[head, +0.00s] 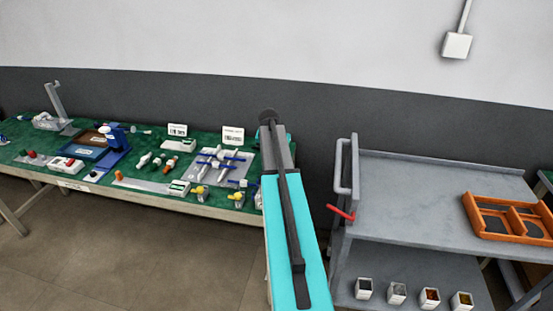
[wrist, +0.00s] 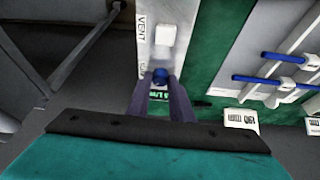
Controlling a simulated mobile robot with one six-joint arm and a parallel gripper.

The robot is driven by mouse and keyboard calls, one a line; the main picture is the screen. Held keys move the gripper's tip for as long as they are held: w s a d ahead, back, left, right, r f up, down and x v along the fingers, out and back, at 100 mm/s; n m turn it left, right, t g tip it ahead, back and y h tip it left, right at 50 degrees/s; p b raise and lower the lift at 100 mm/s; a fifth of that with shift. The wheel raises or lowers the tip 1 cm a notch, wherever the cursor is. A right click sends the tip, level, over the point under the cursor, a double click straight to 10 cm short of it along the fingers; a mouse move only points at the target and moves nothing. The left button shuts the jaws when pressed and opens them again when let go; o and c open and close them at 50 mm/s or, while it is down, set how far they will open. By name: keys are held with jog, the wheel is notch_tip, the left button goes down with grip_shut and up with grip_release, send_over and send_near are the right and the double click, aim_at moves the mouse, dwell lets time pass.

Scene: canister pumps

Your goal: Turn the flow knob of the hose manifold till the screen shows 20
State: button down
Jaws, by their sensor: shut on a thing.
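In the wrist view, my gripper (wrist: 161,82) has its two dark fingers on either side of a small blue knob (wrist: 161,75) and is shut on it. The knob stands on a pale panel (wrist: 145,62). A small green screen (wrist: 158,95) shows between the fingers below the knob. Its writing is partly covered and too small to read surely, though the end looks like a 5 and a unit. In the head view my teal arm hides the knob, the screen and the fingertips.
A white square button (wrist: 165,35) and the word VENT are on the same panel. A plate with blue-handled fittings (head: 220,163) lies on the green bench (head: 150,140), to the right in the wrist view. A grey cart (head: 430,185) stands right of my arm.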

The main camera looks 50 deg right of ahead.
jog(key=shift+w+m+g+b, duration=0.1)
jog(key=shift+m+g+b, duration=0.3)
jog(key=shift+m, duration=0.7)
jog(key=c, duration=1.6)
grip_release()
jog(key=shift+a, duration=0.1)
jog(key=shift+b+v, duration=1.25)
jog(key=shift+v, duration=5.65)
jog(key=shift+a, duration=0.1)
